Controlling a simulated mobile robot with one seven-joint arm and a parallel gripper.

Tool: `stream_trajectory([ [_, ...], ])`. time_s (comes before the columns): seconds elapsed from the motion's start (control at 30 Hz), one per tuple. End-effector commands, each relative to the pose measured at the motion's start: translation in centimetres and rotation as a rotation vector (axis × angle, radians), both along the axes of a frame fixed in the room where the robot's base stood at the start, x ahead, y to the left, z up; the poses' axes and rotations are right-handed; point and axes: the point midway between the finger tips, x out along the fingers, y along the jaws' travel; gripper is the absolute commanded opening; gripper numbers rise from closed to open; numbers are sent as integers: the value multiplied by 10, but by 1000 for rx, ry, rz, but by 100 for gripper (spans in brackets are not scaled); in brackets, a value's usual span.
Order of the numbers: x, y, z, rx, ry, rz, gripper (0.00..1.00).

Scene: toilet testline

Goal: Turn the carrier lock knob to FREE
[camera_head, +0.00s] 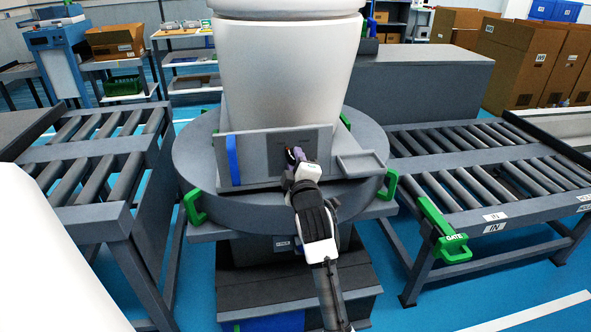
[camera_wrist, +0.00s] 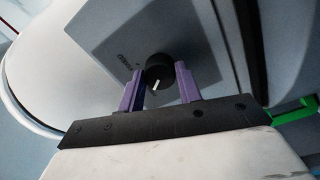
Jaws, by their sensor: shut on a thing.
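The lock knob (camera_wrist: 160,72) is a round black knob with a white pointer line, set on a grey panel (camera_wrist: 128,28). In the wrist view my gripper (camera_wrist: 160,78) has its two purple fingers on either side of the knob, shut on it. The white pointer shows between the fingers, toward the gripper. In the head view my gripper (camera_head: 293,156) is at the panel (camera_head: 258,156) on the front of the round grey carrier (camera_head: 190,160); the knob is mostly hidden there.
A large white toilet body (camera_head: 290,70) stands on the carrier. Green handles (camera_head: 194,207) stick out around its rim. Roller conveyors flank it on the left (camera_head: 95,160) and right (camera_head: 480,165). A green GATE handle (camera_head: 445,235) is on the right conveyor. A small grey ledge (camera_head: 362,163) juts out right of the panel.

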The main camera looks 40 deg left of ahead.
Motion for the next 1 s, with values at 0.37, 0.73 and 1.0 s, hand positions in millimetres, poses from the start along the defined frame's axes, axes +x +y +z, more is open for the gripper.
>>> stream_trajectory([
  [0.37, 0, 0, -1, -63, -71, 0, 12],
  [0.73, 0, 0, 0, -67, -76, 0, 12],
  [1.0, 0, 0, 0, -65, -76, 1, 56],
])
